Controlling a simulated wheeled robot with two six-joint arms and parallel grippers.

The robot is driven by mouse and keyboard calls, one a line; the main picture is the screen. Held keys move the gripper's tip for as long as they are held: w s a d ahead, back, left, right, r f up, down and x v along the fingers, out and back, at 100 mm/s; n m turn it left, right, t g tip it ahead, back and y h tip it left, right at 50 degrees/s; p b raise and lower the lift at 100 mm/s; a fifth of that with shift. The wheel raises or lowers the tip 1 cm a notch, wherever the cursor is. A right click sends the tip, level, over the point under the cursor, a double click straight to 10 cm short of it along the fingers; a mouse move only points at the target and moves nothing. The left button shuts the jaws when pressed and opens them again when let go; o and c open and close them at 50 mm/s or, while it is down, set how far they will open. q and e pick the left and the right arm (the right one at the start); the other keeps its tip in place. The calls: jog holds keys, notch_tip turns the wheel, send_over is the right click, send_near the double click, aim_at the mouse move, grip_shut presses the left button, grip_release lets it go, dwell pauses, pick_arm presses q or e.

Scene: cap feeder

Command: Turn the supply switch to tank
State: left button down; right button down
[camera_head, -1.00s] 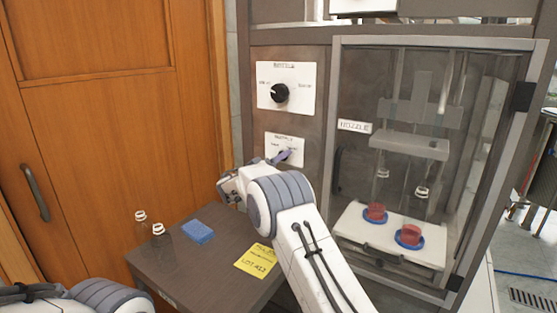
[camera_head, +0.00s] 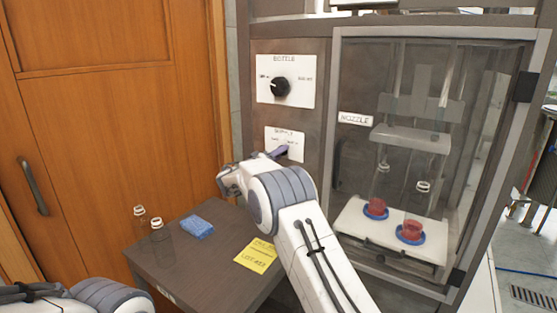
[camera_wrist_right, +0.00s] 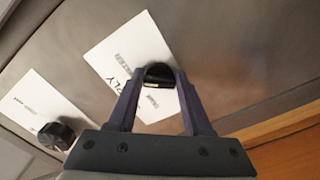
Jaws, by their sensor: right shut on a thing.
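The supply switch is a small black knob (camera_wrist_right: 158,73) on a white label plate (camera_wrist_right: 125,58), seen in the right wrist view. In the head view this plate (camera_head: 285,139) is on the cabinet front, below the bottle plate. My right gripper (camera_wrist_right: 160,82) is shut on the knob, one purple finger on each side. In the head view the purple fingers of my right gripper (camera_head: 279,152) reach the plate and largely hide the knob. The small plate lettering and the knob's setting are too unclear to read. My left gripper is out of view.
The bottle knob (camera_head: 280,87) is above, on its own plate. The dark table holds two clear bottles (camera_head: 158,240), a blue pad (camera_head: 196,226) and a yellow note (camera_head: 257,254). A wooden door is left.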

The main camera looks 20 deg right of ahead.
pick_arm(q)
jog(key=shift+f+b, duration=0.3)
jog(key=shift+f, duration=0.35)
pick_arm(e)
jog(key=n, duration=1.5)
jog(key=shift+a+r+n, duration=0.1)
jog(key=shift+r+n, duration=0.2)
jog(key=shift+n, duration=0.1)
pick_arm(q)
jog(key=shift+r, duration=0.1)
pick_arm(e)
jog(key=shift+n, duration=0.3)
jog(key=shift+c, duration=1.6)
grip_release()
